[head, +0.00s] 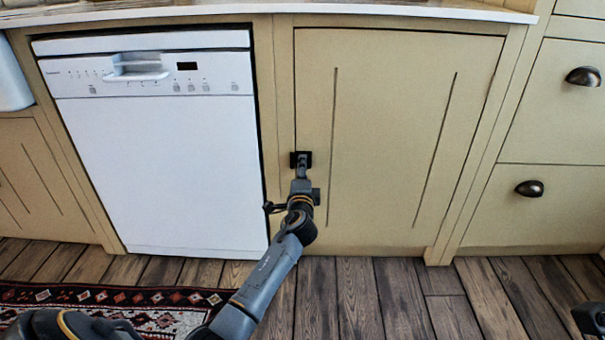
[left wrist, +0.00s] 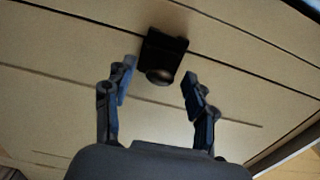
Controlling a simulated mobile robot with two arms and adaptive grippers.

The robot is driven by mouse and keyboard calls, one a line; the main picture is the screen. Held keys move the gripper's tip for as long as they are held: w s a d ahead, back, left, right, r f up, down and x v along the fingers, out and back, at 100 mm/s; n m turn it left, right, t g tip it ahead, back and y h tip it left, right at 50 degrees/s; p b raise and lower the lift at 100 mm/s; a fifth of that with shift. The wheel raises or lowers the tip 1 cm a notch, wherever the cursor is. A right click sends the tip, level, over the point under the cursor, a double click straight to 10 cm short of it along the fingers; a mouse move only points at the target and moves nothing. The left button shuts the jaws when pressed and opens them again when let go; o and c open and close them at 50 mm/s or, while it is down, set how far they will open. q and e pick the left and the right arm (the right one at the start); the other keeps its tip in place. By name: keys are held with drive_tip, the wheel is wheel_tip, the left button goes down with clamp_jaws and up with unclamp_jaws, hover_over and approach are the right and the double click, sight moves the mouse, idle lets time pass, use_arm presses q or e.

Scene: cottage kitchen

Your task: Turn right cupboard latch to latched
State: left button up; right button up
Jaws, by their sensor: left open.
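The cupboard latch is a small black plate with a rounded knob, at the left edge of the beige cupboard door (head: 390,120). In the head view only part of the latch (head: 304,154) shows, as my left gripper (head: 301,166) is in front of it. In the left wrist view the latch (left wrist: 162,57) lies just ahead of my left gripper (left wrist: 158,88). Its two fingers are spread apart, one on each side of the knob, and I see no contact. Whether the latch is turned to latched is hard to tell. The cupboard door looks closed.
A white dishwasher (head: 165,160) stands left of the cupboard. Drawers with dark cup handles (head: 529,188) are to the right. A patterned red rug (head: 120,299) lies at the lower left. The wooden floor (head: 400,290) before the cupboard is clear.

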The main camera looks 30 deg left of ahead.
use_arm(q)
drive_tip(key=v, duration=1.2)
